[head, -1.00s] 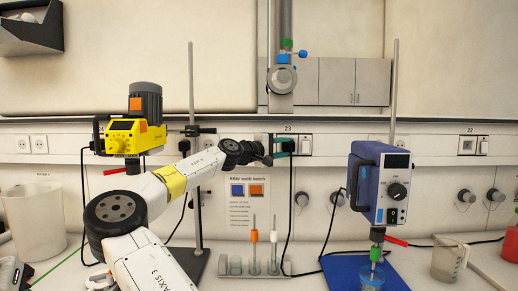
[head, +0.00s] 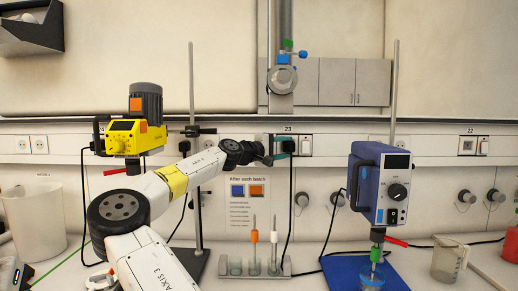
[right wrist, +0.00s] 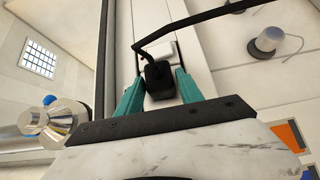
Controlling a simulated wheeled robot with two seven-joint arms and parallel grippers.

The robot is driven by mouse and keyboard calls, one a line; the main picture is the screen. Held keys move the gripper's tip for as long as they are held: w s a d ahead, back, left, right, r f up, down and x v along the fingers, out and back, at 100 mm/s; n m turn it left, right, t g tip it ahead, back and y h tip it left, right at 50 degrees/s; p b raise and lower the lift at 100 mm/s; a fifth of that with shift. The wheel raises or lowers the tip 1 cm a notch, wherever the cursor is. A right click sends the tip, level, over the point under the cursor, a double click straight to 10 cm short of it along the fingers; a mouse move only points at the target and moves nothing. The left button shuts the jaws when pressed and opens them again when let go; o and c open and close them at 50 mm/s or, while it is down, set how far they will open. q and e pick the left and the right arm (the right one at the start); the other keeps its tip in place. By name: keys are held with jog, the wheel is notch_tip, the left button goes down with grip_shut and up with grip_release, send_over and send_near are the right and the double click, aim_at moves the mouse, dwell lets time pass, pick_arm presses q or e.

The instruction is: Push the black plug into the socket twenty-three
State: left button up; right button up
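The black plug (right wrist: 160,80) sits between the teal fingers of my right gripper (right wrist: 158,92) in the right wrist view, and both fingers lie against its sides. Its black cord (right wrist: 205,25) bends away from it. In the head view my right gripper (head: 278,148) is at the wall duct, just below the label 23, and hides most of the socket there. The plug is up close to the panel; I cannot tell how deep it sits. A white switch (head: 305,145) is just right of it. My left gripper is not in view.
A yellow stirrer (head: 135,135) on a stand is at left and a blue stirrer (head: 380,185) at right. A rack (head: 235,268) with upright rods stands below the socket.

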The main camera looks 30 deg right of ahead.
jog(key=shift+o, duration=1)
jog(key=v, duration=0.8)
